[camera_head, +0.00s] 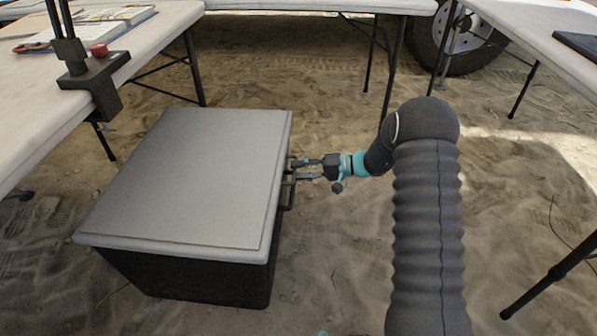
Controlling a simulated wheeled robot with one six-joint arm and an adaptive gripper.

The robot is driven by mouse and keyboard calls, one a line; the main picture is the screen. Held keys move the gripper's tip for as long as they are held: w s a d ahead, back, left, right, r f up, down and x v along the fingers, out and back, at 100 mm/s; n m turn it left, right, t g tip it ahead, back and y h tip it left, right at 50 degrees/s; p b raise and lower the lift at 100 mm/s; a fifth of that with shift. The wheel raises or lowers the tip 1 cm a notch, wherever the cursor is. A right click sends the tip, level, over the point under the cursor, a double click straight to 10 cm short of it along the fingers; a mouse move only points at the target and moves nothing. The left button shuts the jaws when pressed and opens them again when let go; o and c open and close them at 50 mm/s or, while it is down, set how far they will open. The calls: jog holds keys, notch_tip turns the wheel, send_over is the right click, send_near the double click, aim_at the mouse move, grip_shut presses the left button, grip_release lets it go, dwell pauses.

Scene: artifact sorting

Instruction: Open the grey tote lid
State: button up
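The grey tote lid (190,175) lies flat and closed on top of the dark tote (190,280), which stands on the sand. A dark handle (288,196) sticks out from the right side of the tote, just below the lid's edge. My gripper (299,169) reaches in from the right at this handle. Its two fingers are apart and point left, with their tips at the handle's upper part. I cannot tell whether the tips touch the handle or the lid's edge.
A left table (120,70) holds books (90,30) and a dark clamped stand (90,80). Another table (320,4) stands behind, and one (540,35) stands at the right. Table legs and a vehicle wheel (465,35) stand at the back. Sand around the tote's front is clear.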

jog(key=shift+x, duration=1)
grip_shut()
